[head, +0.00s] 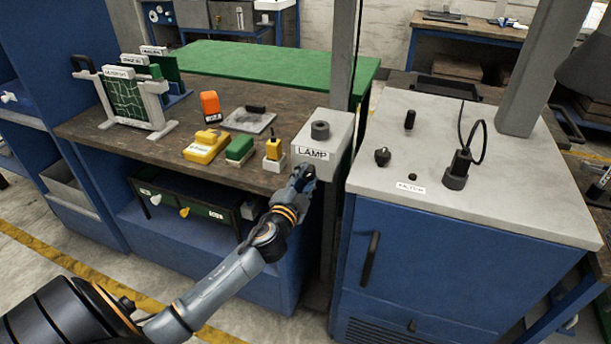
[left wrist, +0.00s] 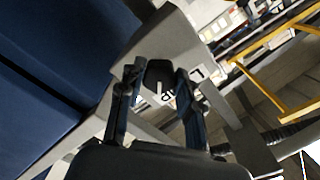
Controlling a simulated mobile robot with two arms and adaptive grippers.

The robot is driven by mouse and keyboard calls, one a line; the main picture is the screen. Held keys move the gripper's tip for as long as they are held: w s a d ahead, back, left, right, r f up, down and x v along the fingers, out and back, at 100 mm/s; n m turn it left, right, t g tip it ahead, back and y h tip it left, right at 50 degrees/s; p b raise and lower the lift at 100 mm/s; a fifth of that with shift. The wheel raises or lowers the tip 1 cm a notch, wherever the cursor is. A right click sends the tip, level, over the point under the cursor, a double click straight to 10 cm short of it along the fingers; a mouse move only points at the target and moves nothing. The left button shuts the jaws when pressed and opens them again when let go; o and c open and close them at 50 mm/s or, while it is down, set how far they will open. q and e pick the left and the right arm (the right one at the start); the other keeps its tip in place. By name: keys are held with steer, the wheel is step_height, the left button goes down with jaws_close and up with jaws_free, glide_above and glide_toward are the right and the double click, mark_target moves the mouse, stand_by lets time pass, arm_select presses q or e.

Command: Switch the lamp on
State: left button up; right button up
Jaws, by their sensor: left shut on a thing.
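The light grey lamp box (head: 340,124), labelled LAMP, stands at the right end of the workbench, with a dark round socket (head: 320,130) on its top. My left gripper (head: 303,176) is at the front of the box, just below the label. The gripper is shut on this part. The fingers hide most of it in the head view. My right gripper is not in view.
A blue cabinet (head: 440,270) with a grey top stands to the right, with black knobs and a cabled plug on it. Yellow (head: 205,147) and green (head: 240,149) blocks lie left of the box. A grey post (head: 344,55) rises behind it.

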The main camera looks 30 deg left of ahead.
arm_select(q)
steer(key=m+p, duration=0.1)
steer(key=m, duration=0.3)
steer(key=shift+r+m, duration=0.1)
steer(key=shift+m, duration=0.3)
steer(key=m+p, duration=0.1)
steer(key=m, duration=0.3)
steer(key=shift+m, duration=0.3)
steer(key=o, duration=1.1)
steer(key=shift+o, duration=0.2)
